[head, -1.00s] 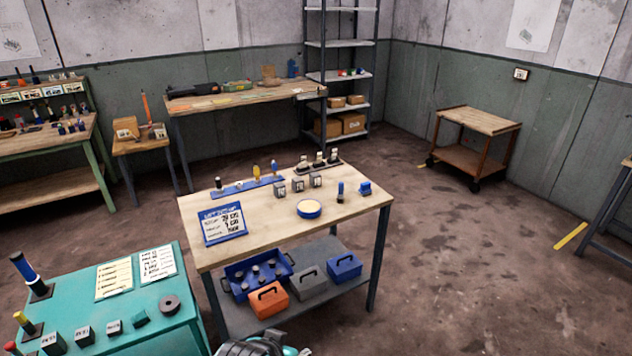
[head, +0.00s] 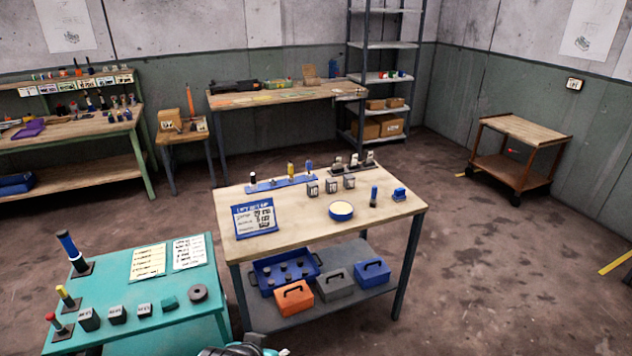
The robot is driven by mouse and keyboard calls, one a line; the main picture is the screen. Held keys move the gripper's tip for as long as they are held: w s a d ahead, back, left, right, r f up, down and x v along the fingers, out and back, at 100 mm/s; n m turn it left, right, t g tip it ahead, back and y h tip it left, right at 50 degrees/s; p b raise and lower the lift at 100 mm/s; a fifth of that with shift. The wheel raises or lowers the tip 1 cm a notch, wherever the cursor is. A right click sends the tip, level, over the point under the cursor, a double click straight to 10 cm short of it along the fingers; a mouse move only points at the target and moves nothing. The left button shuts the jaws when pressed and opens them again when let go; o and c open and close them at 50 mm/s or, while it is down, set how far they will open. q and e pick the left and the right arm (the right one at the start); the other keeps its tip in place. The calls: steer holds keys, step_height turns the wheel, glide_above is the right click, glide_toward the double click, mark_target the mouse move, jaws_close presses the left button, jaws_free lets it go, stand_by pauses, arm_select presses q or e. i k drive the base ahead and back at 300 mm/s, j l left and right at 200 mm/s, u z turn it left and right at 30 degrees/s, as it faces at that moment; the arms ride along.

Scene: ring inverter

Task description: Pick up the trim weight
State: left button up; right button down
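No object in the head view can be surely told as the trim weight; the labels are too small to read. Several small labelled grey cubes (head: 331,186) stand on the wooden-topped table (head: 300,222). Several dark labelled blocks (head: 116,314) and a dark ring-shaped piece (head: 198,293) sit on the teal table (head: 194,328). Neither of my grippers' fingers shows. Only a grey and teal part of mine shows at the bottom edge, near the wooden table's foot.
The wooden table also holds a blue sign (head: 255,217), a round blue dish (head: 341,211) and a blue rack (head: 281,184). Its lower shelf has a blue tray (head: 263,287) and orange, grey and blue boxes. A cart (head: 512,159) stands right. The floor between is clear.

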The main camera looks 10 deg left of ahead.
mark_target(349, 180)
steer(key=i+l+u, duration=0.65)
steer(key=l+u, duration=0.2)
steer(key=i+l, duration=0.2)
steer(key=l, duration=0.3)
steer(key=i+l+u, duration=0.1)
steer(key=i+l, duration=0.15)
steer(key=l, duration=0.2)
steer(key=i+l, duration=0.2)
steer(key=l, duration=0.3)
steer(key=i+l+u, duration=0.1)
steer(key=l, duration=0.4)
steer(key=i+l, duration=0.3)
steer(key=l, duration=0.25)
steer(key=i+l+u, duration=0.1)
steer(key=l, duration=0.4)
steer(key=i+l, duration=0.25)
steer(key=l, duration=0.25)
steer(key=i+l+u, duration=0.15)
steer(key=l, duration=0.4)
